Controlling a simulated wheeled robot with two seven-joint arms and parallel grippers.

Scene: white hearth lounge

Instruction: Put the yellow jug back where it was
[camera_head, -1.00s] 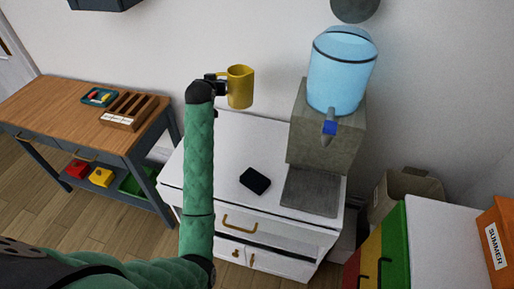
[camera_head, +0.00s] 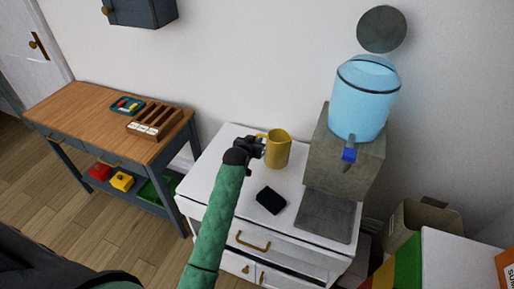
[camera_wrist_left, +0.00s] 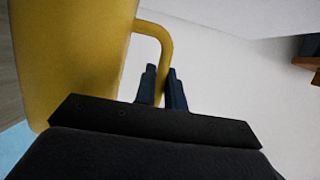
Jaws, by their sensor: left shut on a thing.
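The yellow jug (camera_head: 278,149) is upright at the back of the white cabinet top (camera_head: 222,163), just left of the water dispenser. I cannot tell whether its base touches the top. My left gripper (camera_head: 258,147) is shut on the jug's handle from the left side. In the left wrist view the jug's body (camera_wrist_left: 70,60) fills the left, and its handle passes between the two dark fingers of my left gripper (camera_wrist_left: 161,88). My right gripper is not in view.
A blue water bottle (camera_head: 362,100) sits on a stone-coloured dispenser (camera_head: 343,160) with a grey tray (camera_head: 326,215). A small black item (camera_head: 271,200) lies in front of the jug. A wooden-topped table (camera_head: 85,115) stands left. The cabinet top's left part is clear.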

